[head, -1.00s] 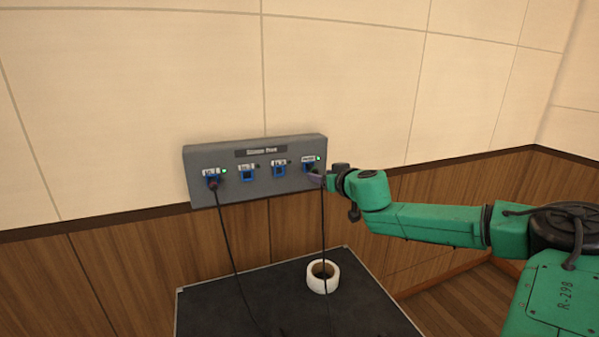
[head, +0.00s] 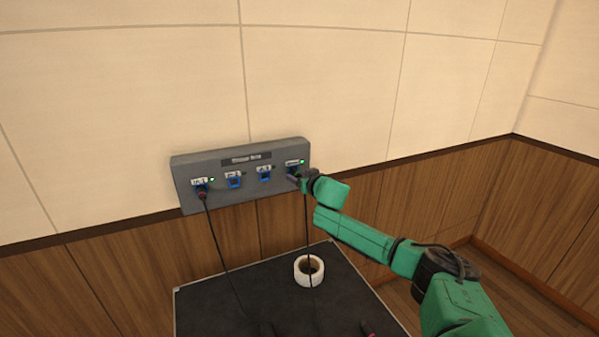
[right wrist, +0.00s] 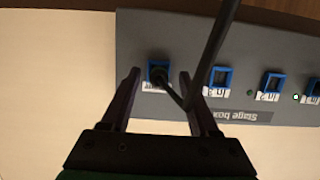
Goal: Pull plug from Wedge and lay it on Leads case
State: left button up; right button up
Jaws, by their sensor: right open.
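The grey stage box (head: 215,205) on the wall has a row of blue-framed sockets. Its rightmost socket, whose label I cannot read, holds a dark plug (right wrist: 160,74) with a black cable hanging down. That socket is at the left in the right wrist view, where the box appears upside down. My right gripper (right wrist: 163,92) is open, with one finger on each side of the plug. In the head view my right gripper (head: 296,178) is at this socket and partly hides it. The black-topped case (head: 230,296) below is likely the Leads case. My left gripper is not in view.
The two middle sockets are empty. A dark plug end (head: 368,329) lies near the case's front edge.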

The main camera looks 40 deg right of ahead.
jog(key=shift+s, duration=0.1)
jog(key=c, duration=0.3)
grip_shut()
jog(key=shift+f, duration=0.15)
jog(key=s+b, duration=0.1)
jog(key=s, duration=0.1)
jog(key=s+a+b, duration=0.1)
jog(key=s, duration=0.1)
jog(key=shift+s+a, duration=0.15)
jog(key=shift+s, duration=0.2)
